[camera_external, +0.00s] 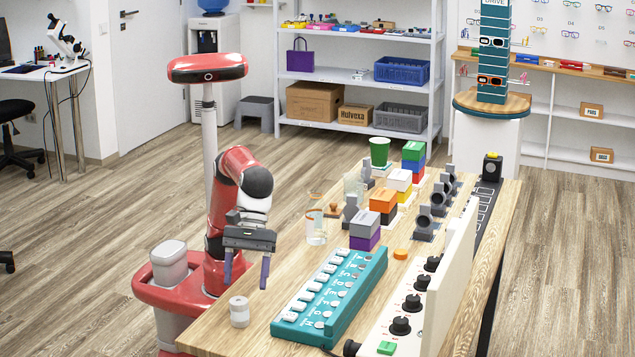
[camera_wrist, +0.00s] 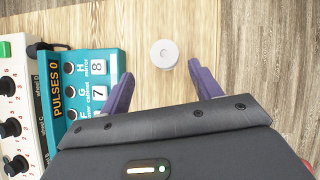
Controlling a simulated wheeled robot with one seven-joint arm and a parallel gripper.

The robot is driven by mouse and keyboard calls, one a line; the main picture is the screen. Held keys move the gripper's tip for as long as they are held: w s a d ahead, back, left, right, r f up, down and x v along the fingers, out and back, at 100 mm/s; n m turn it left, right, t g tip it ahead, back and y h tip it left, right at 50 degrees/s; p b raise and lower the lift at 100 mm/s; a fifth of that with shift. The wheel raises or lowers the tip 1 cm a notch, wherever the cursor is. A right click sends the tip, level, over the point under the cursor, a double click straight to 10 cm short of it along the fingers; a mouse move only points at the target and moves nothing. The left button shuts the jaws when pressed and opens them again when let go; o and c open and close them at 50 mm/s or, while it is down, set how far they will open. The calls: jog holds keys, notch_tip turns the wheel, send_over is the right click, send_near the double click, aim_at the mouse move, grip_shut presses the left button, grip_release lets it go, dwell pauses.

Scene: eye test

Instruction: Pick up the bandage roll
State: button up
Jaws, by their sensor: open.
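The bandage roll (camera_external: 239,312) is a small white cylinder standing upright on the wooden table, near its front left corner. In the wrist view the roll (camera_wrist: 164,53) shows from above as a white disc with a small centre mark. My gripper (camera_external: 247,280) is open, its two purple fingers pointing down above the table near the roll. In the wrist view the roll lies ahead of the gap between the fingertips (camera_wrist: 160,72), and nothing is between the fingers. Whether the fingers touch the table is not clear.
A teal board (camera_external: 334,295) with white labelled pieces lies just right of the roll; it also shows in the wrist view (camera_wrist: 112,62). A white panel with black knobs (camera_external: 405,325) stands beyond it. A clear glass (camera_external: 316,228) and stacked boxes (camera_external: 365,229) stand farther back.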

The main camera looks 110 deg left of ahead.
aim_at(240, 297)
jog(key=x, duration=0.8)
jog(key=shift+s+f+b, duration=0.2)
jog(key=shift+s+b, duration=0.2)
jog(key=c, duration=1)
jog(key=shift+r, duration=0.15)
